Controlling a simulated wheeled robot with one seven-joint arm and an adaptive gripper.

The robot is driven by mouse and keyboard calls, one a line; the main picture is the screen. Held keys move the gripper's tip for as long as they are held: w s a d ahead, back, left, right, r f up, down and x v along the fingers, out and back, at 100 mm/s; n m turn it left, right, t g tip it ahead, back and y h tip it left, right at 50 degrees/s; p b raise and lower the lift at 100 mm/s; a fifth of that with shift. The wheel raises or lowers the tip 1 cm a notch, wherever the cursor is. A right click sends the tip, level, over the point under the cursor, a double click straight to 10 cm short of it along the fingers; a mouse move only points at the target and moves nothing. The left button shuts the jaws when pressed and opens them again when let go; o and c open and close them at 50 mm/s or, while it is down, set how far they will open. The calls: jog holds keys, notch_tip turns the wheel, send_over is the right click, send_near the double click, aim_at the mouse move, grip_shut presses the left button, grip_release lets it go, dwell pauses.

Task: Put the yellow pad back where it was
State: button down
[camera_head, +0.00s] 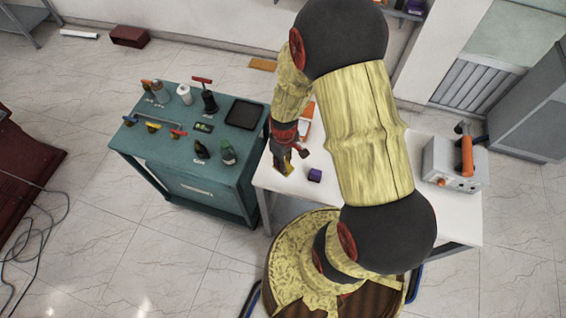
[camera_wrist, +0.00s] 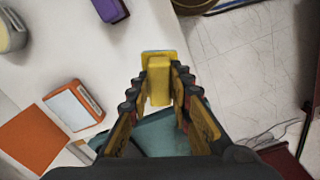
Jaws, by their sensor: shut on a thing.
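The yellow pad (camera_wrist: 158,84) is a small block held between the fingertips of my gripper (camera_wrist: 160,88) in the wrist view. My gripper is shut on it. In the head view my gripper (camera_head: 287,166) points down near the left edge of the white table (camera_head: 330,192). The pad is too small and covered there to make out clearly. In the wrist view the pad appears along the table's edge, with floor to its right. I cannot tell whether the pad touches the table.
A purple block (camera_head: 315,175) lies right of my gripper. An orange-and-white box (camera_wrist: 73,106) and a flat orange item (camera_wrist: 36,141) lie on the table. A grey-white device (camera_head: 455,165) stands at its right end. The teal cabinet (camera_head: 185,170) holds several tools and bottles.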

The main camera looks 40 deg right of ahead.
jog(key=w+f, duration=0.1)
jog(key=w+d+f, duration=0.1)
jog(key=w+f, duration=0.1)
jog(key=f, duration=0.1)
jog(key=shift+d, duration=0.35)
notch_tip(320, 180, down, 3)
jog(key=shift+p, duration=0.4)
jog(key=c, duration=1.7)
grip_release()
jog(key=shift+c, duration=0.2)
jog(key=shift+o, duration=0.6)
